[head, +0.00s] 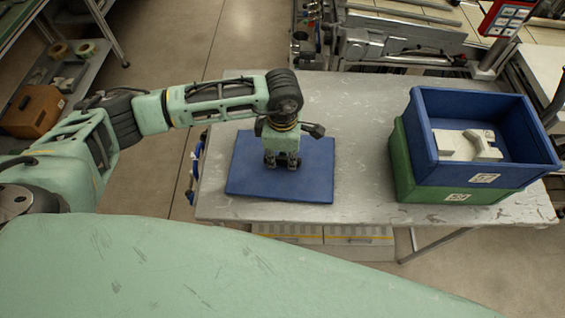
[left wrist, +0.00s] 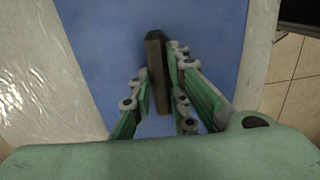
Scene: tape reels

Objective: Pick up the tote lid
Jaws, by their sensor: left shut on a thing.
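The tote lid (head: 310,185) is a flat blue rectangle on the left part of the grey table. My left gripper (head: 281,163) points down at the middle of the lid. In the left wrist view the blue lid (left wrist: 95,35) fills the middle, with a dark bar-shaped handle (left wrist: 155,65) standing up from it. The left gripper (left wrist: 160,100) has its fingers on both sides of this handle and is shut on it. In the head view the handle is hidden by the gripper. I cannot tell whether the lid touches the table. My right gripper is not in view.
A blue tote (head: 480,171) with white parts (head: 467,146) inside is stacked on a green tote (head: 405,175) at the table's right. Bare table (head: 365,115) lies between lid and totes. A shelf with a brown box (head: 33,110) stands far left.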

